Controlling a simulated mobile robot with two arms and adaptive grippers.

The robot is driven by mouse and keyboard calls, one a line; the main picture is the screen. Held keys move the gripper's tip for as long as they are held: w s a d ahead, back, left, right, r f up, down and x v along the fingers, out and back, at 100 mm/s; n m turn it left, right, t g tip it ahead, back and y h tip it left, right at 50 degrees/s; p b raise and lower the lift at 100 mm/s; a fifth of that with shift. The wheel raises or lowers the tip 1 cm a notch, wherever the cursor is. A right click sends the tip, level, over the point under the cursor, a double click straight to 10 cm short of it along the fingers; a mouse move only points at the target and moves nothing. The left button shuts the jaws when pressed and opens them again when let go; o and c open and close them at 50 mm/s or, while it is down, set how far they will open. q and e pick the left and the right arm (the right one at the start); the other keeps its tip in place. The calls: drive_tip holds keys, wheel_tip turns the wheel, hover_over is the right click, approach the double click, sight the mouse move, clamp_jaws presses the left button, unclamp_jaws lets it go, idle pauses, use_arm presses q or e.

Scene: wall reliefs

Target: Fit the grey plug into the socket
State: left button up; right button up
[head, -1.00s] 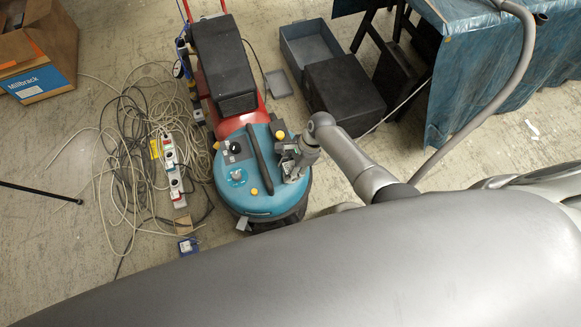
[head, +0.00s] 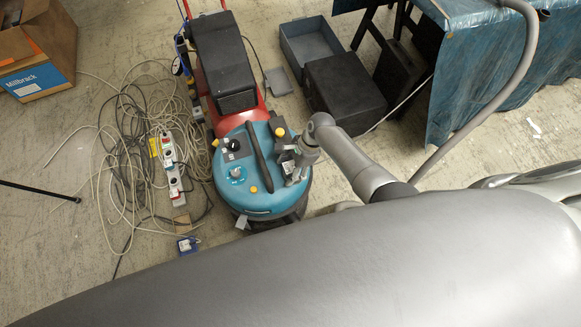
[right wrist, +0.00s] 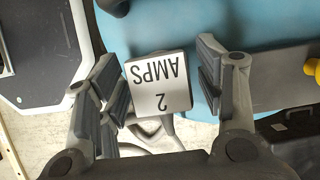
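My right gripper (head: 288,168) is over the right side of the round teal machine (head: 235,195) in the head view. In the right wrist view its two fingers (right wrist: 160,92) are spread. A light grey block marked "2 AMPS" (right wrist: 158,82), seen upside down, lies between them; it looks like the grey plug. Narrow gaps show on both sides of it, so it does not look gripped. A pale grey cable-like loop (right wrist: 170,130) shows below the block. A white power strip with sockets (head: 172,168) lies on the floor left of the machine. My left gripper is out of view.
Tangled cables (head: 125,150) surround the strip. A blue-and-white box (head: 187,245) lies below it. A red machine with a black top (head: 222,60) stands behind the teal one. Dark crates (head: 343,92) and a blue-draped table (head: 490,60) are at right.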

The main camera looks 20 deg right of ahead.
drive_tip(key=v, duration=1.2)
idle(0.3)
